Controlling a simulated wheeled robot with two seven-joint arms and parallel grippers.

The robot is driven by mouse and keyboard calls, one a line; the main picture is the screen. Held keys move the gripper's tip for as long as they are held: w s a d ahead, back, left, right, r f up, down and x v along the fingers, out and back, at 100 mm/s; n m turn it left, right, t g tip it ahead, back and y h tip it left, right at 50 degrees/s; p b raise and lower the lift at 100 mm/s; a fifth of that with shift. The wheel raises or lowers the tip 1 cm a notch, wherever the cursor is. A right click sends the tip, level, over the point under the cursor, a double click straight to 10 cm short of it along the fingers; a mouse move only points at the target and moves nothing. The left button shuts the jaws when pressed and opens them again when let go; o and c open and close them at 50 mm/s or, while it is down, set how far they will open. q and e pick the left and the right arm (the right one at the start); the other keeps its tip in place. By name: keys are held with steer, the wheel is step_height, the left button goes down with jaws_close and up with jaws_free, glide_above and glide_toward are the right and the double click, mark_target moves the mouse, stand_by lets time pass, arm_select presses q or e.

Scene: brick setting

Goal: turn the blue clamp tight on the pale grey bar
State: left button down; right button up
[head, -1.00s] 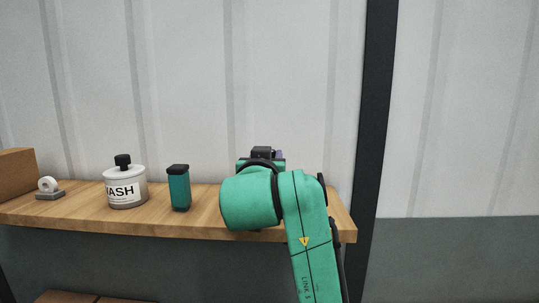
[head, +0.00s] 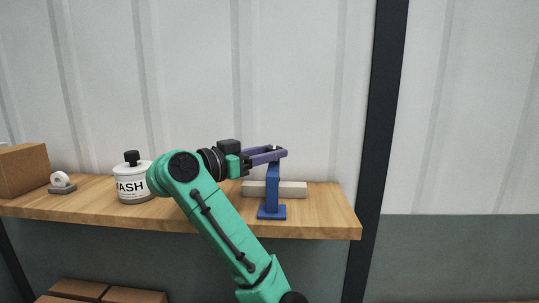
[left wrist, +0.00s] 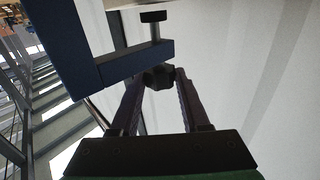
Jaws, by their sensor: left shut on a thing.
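The blue clamp (head: 272,187) stands on the wooden shelf near its right end, with a flat foot at the shelf's front. The pale grey bar (head: 294,189) lies on the shelf at the clamp, partly hidden by its post. My left gripper (head: 273,154) reaches in from the left at the clamp's top. In the left wrist view the clamp's blue arm (left wrist: 125,68) carries a screw with a dark pad (left wrist: 153,16) at its far end. The purple fingers (left wrist: 158,88) are shut on the clamp's dark knob (left wrist: 158,76). I cannot tell whether the pad touches the bar.
A white jar (head: 134,185) with a black top, a small grey stand with a white ring (head: 61,181) and a cardboard box (head: 22,170) are on the shelf (head: 330,220) to the left. A dark upright post (head: 381,110) stands right of the shelf's end.

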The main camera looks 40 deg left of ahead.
arm_select(q)
steer(key=shift+f+h, duration=0.15)
steer(key=shift+h, duration=0.25)
steer(key=shift+c, duration=1.9)
jaws_free()
steer(key=shift+w, duration=0.1)
steer(key=s+a+b, duration=0.2)
steer(key=s+b, duration=0.2)
steer(key=s, duration=1)
steer(key=shift+s, duration=0.2)
